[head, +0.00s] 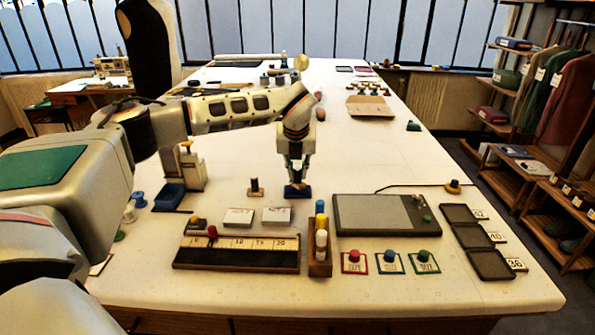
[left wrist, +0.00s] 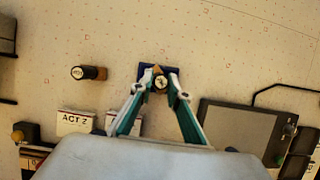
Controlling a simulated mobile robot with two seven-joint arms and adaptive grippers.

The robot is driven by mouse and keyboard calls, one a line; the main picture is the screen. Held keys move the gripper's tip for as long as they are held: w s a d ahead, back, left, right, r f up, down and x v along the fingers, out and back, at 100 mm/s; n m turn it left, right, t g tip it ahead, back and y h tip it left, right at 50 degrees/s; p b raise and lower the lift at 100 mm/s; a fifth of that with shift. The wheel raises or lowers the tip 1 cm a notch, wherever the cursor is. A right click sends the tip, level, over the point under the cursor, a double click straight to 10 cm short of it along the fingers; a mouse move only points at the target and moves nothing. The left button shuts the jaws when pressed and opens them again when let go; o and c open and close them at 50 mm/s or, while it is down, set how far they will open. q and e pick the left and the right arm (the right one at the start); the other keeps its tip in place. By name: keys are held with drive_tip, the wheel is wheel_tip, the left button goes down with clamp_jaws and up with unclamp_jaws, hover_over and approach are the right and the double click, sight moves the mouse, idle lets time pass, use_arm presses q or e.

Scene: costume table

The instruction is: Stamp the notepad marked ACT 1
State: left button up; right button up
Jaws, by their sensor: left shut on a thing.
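My left gripper (head: 297,178) points down over a dark blue ink pad (head: 298,192). In the left wrist view its fingertips (left wrist: 160,84) close on a stamp (left wrist: 160,81) with a round top, over the blue pad (left wrist: 145,73). Whether the stamp touches the pad is hidden. Two white notepads lie nearer the front. The left one (head: 238,217) reads ACT 2 in the left wrist view (left wrist: 75,122). The right notepad (head: 276,216) is mostly hidden by my gripper in the wrist view, and its marking is not readable. My right gripper is not in view.
A second dark stamp (head: 255,188) stands left of the pad. The table behind the pad is fairly clear.

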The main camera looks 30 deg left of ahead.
use_arm(q)
drive_tip(key=shift+f, duration=0.6)
idle(1.2)
drive_tip(key=shift+r, duration=0.1)
drive_tip(key=shift+r+p, duration=1.7)
drive_tip(key=shift+r, duration=0.7)
drive_tip(key=shift+r+p, duration=0.45)
drive_tip(key=shift+r, duration=0.65)
drive_tip(key=shift+f, duration=0.15)
